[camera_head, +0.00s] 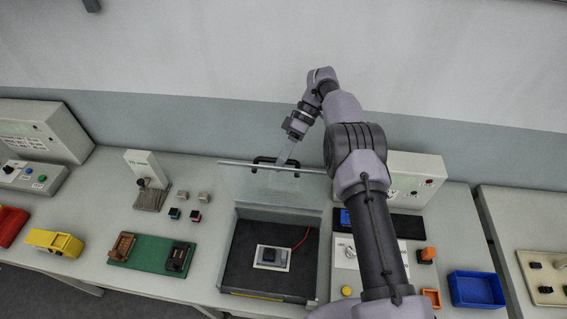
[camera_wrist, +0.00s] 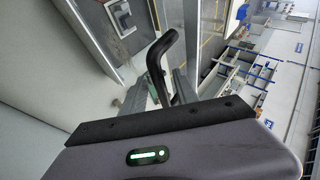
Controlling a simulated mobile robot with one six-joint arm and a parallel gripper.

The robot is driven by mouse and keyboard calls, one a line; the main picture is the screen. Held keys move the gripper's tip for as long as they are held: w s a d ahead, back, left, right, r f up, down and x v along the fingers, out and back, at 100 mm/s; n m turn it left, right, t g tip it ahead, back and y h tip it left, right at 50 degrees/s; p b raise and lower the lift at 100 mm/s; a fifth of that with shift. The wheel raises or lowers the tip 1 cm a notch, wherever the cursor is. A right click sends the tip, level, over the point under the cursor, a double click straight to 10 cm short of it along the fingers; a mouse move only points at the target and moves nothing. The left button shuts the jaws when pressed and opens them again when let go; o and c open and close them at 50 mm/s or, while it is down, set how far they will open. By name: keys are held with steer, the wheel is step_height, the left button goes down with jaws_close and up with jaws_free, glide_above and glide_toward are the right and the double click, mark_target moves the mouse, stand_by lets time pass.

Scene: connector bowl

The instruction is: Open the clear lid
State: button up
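The clear lid (camera_head: 243,187) stands raised, close to upright, at the back of a grey box (camera_head: 228,245) with a dark floor. A grey bar runs along the lid's top edge, with a black handle (camera_head: 262,159) on it. My gripper (camera_head: 285,165) is at the handle, reaching down from above. In the wrist view, the bent black handle (camera_wrist: 157,55) lies between the fingers of my gripper (camera_wrist: 162,90). Whether both fingers press on it is not clear. Inside the box sits a pale socket (camera_head: 272,257) with a dark part in it.
A white unit with a knob (camera_head: 345,254) and a blue bin (camera_head: 477,289) are right of the box. A green board (camera_head: 150,254) and several small blocks are to its left. A grey instrument (camera_head: 415,178) stands behind my arm. The wall is behind the bench.

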step_height(320, 180, up, 3)
steer(key=shift+r, duration=0.2)
steer(key=s+d+r+b, duration=0.1)
steer(key=s+d+b, duration=0.2)
steer(key=s, duration=1.2)
steer(key=shift+d+r, duration=0.2)
steer(key=shift+d, duration=0.75)
steer(key=shift+s, duration=0.1)
